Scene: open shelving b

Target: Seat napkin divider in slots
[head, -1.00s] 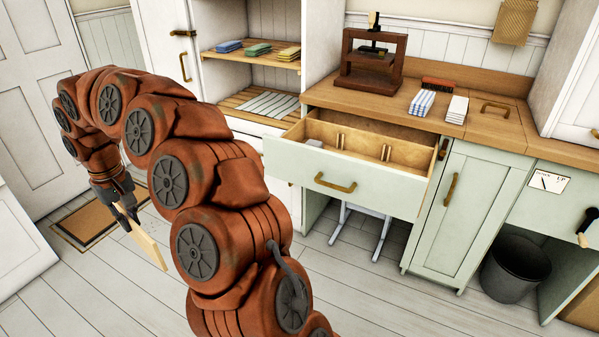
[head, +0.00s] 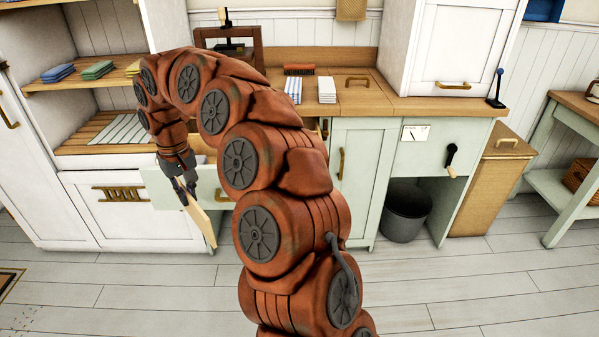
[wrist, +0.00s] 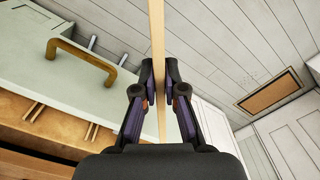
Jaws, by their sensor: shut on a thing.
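The napkin divider (head: 200,220) is a thin, pale wooden board. My gripper (head: 179,190) is shut on it and holds it tilted in the air, in front of the open drawer (head: 165,190). In the wrist view the divider (wrist: 157,35) shows edge-on between the fingers of my gripper (wrist: 159,85). The drawer's pale green front (wrist: 90,95) and brass handle (wrist: 80,60) lie to the left there, apart from the board. Paired wooden slot strips (wrist: 91,132) show inside the drawer. My arm hides most of the drawer in the head view.
Folded cloths (head: 97,70) lie on the shelf at left. Striped napkins (head: 293,90) and white napkins (head: 327,90) lie on the wooden counter (head: 380,104). A dark bin (head: 407,212) stands under the counter. The floor (head: 480,280) at front right is clear.

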